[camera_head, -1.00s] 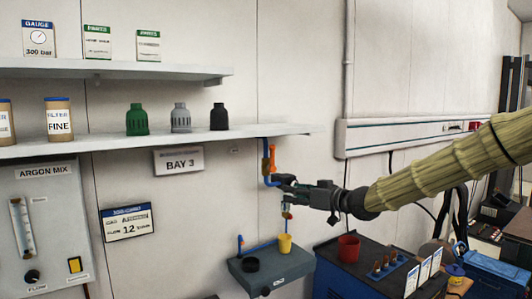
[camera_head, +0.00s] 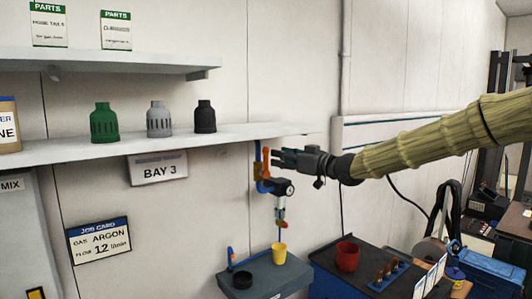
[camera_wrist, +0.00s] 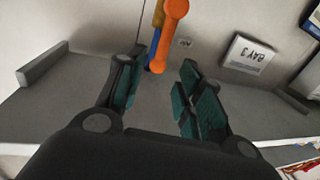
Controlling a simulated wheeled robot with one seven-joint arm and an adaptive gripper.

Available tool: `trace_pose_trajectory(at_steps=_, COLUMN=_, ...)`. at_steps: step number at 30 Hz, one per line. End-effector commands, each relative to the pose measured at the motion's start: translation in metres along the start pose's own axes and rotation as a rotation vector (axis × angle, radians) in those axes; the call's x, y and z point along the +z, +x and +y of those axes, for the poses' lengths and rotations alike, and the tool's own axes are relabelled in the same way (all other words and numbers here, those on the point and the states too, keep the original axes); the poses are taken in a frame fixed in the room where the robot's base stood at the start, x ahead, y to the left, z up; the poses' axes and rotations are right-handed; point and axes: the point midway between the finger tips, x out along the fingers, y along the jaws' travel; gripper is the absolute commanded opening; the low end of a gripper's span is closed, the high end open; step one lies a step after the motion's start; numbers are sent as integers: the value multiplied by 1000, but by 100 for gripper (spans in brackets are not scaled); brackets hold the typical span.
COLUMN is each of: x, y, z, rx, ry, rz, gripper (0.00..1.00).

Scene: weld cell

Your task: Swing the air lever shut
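The orange air lever (camera_head: 266,163) stands upright on the blue air pipe (camera_head: 258,160) on the wall, just under the shelf's right end. A gauge and a hanging fitting show below it. My gripper (camera_head: 275,158) comes in from the right with its fingertips close to the lever. In the wrist view, my gripper (camera_wrist: 158,70) is open and empty. There the lever (camera_wrist: 172,20) lies just beyond the fingertips, in line with the gap between them. I cannot tell whether a finger touches it in the head view.
The shelf (camera_head: 110,146) with several bottle-shaped parts is close above the lever. The BAY 3 sign (camera_head: 158,168) hangs to the left. Below are a grey ledge (camera_head: 262,276) with a yellow cup (camera_head: 279,252) and a dark cart top with a red cup (camera_head: 347,256).

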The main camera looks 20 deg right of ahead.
Motion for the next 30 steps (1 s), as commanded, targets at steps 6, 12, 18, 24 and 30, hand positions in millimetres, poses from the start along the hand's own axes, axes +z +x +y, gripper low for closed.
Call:
trace_pose_trajectory(at_steps=6, x=-2, y=26, z=1, rx=1, ry=-1, rz=0, gripper=36)
trace_pose_trajectory(at_steps=12, x=-2, y=48, z=2, rx=2, ry=1, rz=1, gripper=36)
trace_pose_trajectory(at_steps=18, x=-1, y=65, z=2, rx=4, ry=0, rz=0, gripper=36)
trace_pose_trajectory(at_steps=24, x=-1, y=71, z=3, rx=4, ry=0, rz=2, gripper=36)
trace_pose_trajectory(at_steps=30, x=-1, y=72, z=3, rx=4, ry=0, rz=2, gripper=36)
